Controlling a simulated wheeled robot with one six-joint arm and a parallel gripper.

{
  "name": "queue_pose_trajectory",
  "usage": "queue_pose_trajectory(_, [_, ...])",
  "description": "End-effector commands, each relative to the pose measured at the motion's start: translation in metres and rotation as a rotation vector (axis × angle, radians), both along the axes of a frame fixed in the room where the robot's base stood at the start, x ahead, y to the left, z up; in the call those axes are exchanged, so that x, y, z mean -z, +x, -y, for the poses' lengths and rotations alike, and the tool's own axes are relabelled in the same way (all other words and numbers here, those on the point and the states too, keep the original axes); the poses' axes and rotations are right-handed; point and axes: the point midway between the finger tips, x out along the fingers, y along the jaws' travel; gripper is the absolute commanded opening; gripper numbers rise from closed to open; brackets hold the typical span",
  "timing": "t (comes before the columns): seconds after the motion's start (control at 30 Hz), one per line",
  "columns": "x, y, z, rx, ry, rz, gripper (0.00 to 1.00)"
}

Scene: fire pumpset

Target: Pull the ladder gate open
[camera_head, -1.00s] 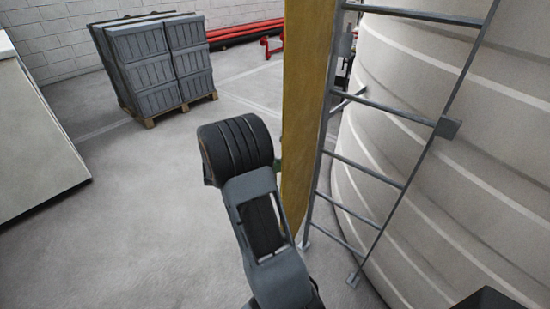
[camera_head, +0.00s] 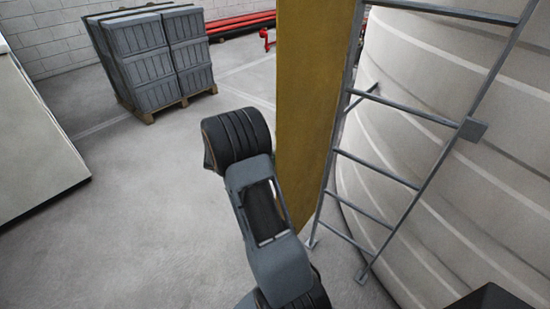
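The ladder gate (camera_head: 312,110) is a tall yellow panel beside the left rail of a grey metal ladder (camera_head: 378,170). It shows as a wider face, standing partly clear of the rungs. My arm reaches up from the bottom middle, and its dark rounded end (camera_head: 236,137) is at the left edge of the gate. The fingers of my gripper are hidden behind the arm and the panel. I cannot see whether they touch or hold the gate.
A large ribbed pale tank (camera_head: 440,170) stands behind the ladder. Grey crates (camera_head: 155,55) on a wooden pallet (camera_head: 180,103) stand at the back left, and a pale box-like unit (camera_head: 35,130) at the left edge. Red pipes (camera_head: 240,25) lie by the wall. The floor between is clear.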

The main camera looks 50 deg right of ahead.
Motion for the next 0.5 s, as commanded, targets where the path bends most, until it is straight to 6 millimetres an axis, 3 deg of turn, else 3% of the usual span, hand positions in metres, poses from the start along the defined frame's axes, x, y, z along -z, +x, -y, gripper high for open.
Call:
queue_pose_trajectory(0.27, [-0.0005, 0.0013, -0.0010, -0.005, -0.001, 0.004, 0.39])
queue_pose_trajectory(0.5, [-0.0001, 0.0013, -0.0014, -0.004, 0.001, 0.002, 0.39])
